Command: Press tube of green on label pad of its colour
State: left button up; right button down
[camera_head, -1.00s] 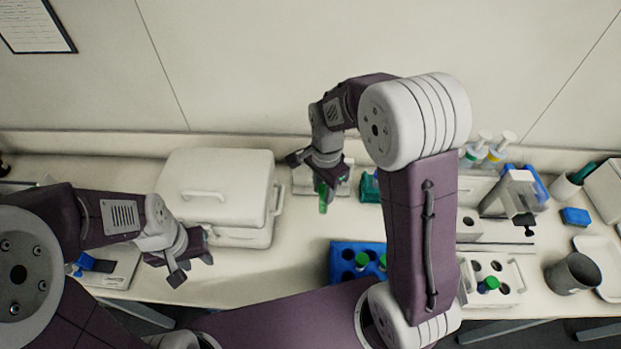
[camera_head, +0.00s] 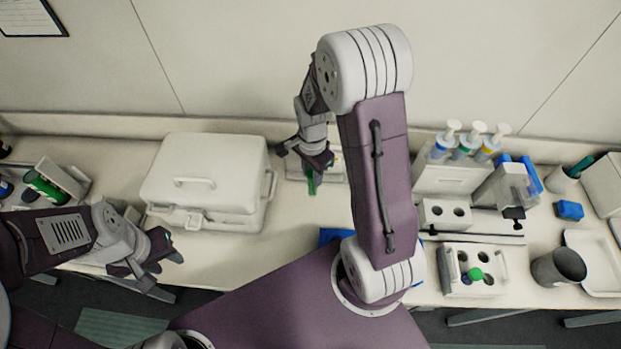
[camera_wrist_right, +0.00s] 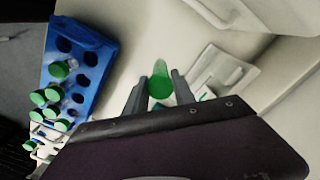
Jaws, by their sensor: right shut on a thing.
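My right gripper (camera_head: 310,166) is shut on a green tube (camera_head: 311,183), which hangs below its fingers. In the right wrist view the tube's round green end (camera_wrist_right: 159,86) shows between the two fingers. A pale pad holder (camera_head: 334,167) lies at the back of the bench beside the tube, partly hidden by my right arm. It also shows in the right wrist view (camera_wrist_right: 222,70), with a small green patch near the tube. I cannot tell whether the tube touches it. My left gripper (camera_head: 158,268) is open and empty near the front edge at left.
A white lidded case (camera_head: 205,185) stands left of the pad holder. A blue rack (camera_wrist_right: 90,60) with several green-capped tubes is mostly hidden behind my right arm in the head view. Pump bottles (camera_head: 467,143), a white rack (camera_head: 497,256) and a grey cup (camera_head: 559,267) stand at right.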

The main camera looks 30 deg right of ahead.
jog(key=w+d+p, duration=0.1)
jog(key=w+d, duration=0.3)
jog(key=w, duration=0.3)
jog(key=shift+w+d+p, duration=0.25)
jog(key=shift+d+p, duration=0.05)
jog(key=shift+d, duration=0.05)
jog(key=shift+w+d, duration=0.25)
jog(key=shift+w, duration=0.2)
dwell(0.5)
dwell(0.4)
jog(key=s+a, duration=0.3)
jog(key=s, duration=0.3)
jog(key=shift+a, duration=0.35)
dwell(0.7)
